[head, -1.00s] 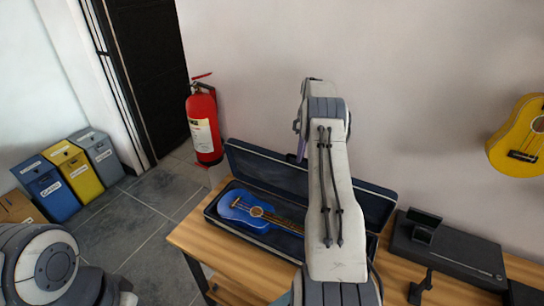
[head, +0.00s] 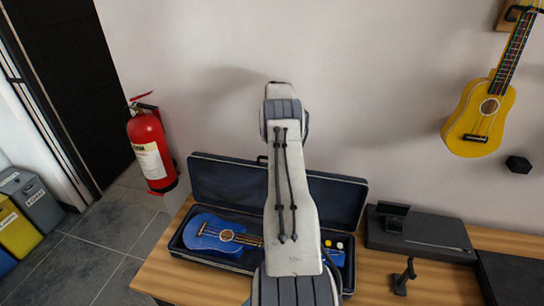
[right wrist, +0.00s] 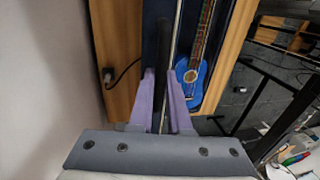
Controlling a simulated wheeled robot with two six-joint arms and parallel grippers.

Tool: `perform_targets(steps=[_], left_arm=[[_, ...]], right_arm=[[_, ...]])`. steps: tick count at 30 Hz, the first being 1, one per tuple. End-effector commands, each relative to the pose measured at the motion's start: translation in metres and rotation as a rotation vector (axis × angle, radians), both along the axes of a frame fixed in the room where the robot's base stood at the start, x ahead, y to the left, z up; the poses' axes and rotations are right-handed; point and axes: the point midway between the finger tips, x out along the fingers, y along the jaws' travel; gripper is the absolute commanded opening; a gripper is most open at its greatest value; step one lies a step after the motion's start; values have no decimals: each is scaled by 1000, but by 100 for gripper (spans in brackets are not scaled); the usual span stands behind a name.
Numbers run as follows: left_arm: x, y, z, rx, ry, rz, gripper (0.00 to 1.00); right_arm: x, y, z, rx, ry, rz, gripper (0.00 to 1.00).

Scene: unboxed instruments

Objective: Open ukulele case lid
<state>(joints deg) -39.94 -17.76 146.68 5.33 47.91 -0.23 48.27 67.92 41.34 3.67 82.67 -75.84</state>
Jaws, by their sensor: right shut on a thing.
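The ukulele case (head: 187,262) lies on the wooden table with its dark lid (head: 228,188) raised and standing up at the wall side. A blue ukulele (head: 212,233) lies in the case's lower half; its neck passes behind my right arm. In the right wrist view the blue ukulele (right wrist: 191,76) lies right of the lid (right wrist: 163,45), which is seen nearly edge-on. My right gripper (right wrist: 162,76) has its purple fingers on either side of the lid's edge, shut on it. In the head view this gripper is hidden behind my arm. My left gripper is out of view.
A black device (head: 418,234) and a small dark stand (head: 404,277) are on the table to the right. A yellow ukulele (head: 482,112) hangs on the wall. A red fire extinguisher (head: 150,148) and bins (head: 32,200) are at the left.

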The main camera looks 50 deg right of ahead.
Motion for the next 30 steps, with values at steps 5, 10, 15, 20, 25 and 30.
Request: perform_targets(steps=[5, 10, 15, 20, 25, 30], left_arm=[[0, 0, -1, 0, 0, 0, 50], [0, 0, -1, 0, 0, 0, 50], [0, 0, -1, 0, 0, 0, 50], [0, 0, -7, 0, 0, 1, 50], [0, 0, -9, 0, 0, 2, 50], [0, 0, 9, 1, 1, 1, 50]], right_arm=[[-4, 4, -11, 17, 20, 1, 46], [-3, 4, -9, 16, 16, 2, 46], [-3, 2, -6, 13, 12, -1, 46], [-1, -2, 5, 10, 9, -2, 46], [1, -7, 28, 11, 9, -2, 46], [2, -9, 54, 14, 14, -3, 46]])
